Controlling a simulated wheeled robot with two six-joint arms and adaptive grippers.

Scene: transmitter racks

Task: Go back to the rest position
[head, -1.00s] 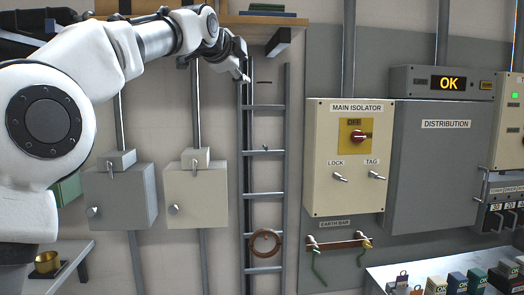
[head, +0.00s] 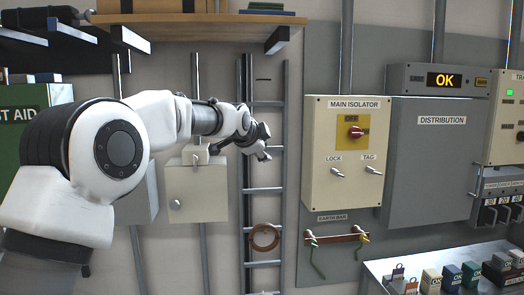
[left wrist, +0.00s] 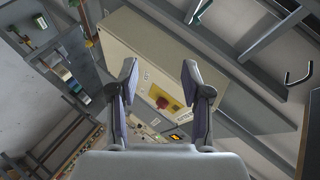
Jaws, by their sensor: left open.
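My left gripper (head: 262,150) is open and empty in the head view, in front of the ladder-like cable rack (head: 282,185) and left of the main isolator box (head: 343,155). My left arm comes in from the left, bent at the elbow, with the forearm pointing right. In the left wrist view the two fingers of the left gripper (left wrist: 159,85) are spread apart with nothing between them. The isolator box with its red knob (left wrist: 160,102) shows beyond the fingers. My right gripper is not in view.
A shelf (head: 190,20) juts out above the arm. A cream wall box (head: 197,195) is behind the forearm. A green first aid cabinet (head: 30,120) is at the left. The distribution cabinet (head: 430,165) and a bench (head: 385,268) with several small blocks are at the right.

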